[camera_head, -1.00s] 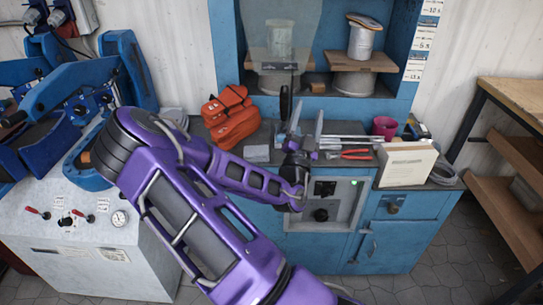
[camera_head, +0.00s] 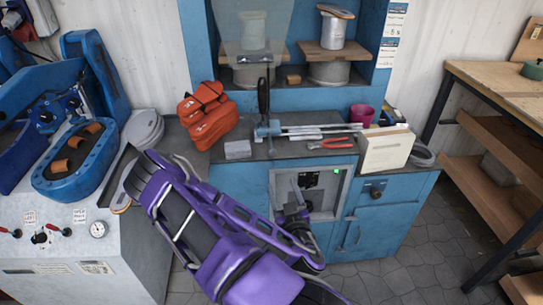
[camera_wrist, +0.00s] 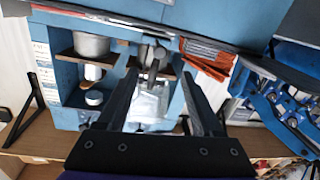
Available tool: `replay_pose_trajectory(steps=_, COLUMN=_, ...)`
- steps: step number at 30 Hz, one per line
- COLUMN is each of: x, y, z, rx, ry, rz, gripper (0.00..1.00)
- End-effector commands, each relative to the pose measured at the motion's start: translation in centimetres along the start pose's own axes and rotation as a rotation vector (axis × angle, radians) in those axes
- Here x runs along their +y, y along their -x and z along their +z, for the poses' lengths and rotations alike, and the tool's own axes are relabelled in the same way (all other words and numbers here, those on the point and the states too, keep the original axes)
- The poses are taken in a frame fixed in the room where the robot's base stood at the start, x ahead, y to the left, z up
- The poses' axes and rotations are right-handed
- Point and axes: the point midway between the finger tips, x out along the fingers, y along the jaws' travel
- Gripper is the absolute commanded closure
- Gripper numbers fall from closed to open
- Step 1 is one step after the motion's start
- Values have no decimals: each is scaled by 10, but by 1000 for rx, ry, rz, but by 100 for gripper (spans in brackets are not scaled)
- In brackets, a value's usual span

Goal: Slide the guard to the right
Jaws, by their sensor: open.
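The guard (camera_head: 252,28) is a clear panel with a dark strip along its lower edge. It hangs in front of the left spool bay of the blue cabinet. In the wrist view a pale clear panel, probably the guard (camera_wrist: 148,106), shows between my fingers, beyond them. My gripper (camera_wrist: 158,72) is open with nothing between its fingers. In the head view my wrist is low in front of the cabinet's control panel, below and apart from the guard; its fingertips are hard to make out there.
Orange bundles (camera_head: 207,115), red pliers (camera_head: 330,143), a magenta cup (camera_head: 361,114) and a cream box (camera_head: 387,149) crowd the counter. A wooden bench (camera_head: 500,88) stands right. Floor between is clear.

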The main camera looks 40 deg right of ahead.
Motion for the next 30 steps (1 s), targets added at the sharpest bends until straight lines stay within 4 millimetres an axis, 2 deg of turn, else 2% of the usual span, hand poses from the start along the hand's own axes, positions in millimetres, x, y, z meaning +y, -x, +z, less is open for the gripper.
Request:
replay_pose_trajectory(steps=8, x=3, y=-16, z=-5, rx=15, ry=-2, rz=-1, gripper=32)
replay_pose_trajectory(steps=13, x=3, y=-29, z=-3, rx=5, ry=-8, rz=4, gripper=32)
replay_pose_trajectory(steps=18, x=3, y=-44, z=-9, rx=20, ry=-1, rz=-2, gripper=32)
replay_pose_trajectory(steps=30, x=0, y=-129, z=-8, rx=16, ry=5, rz=-8, gripper=32)
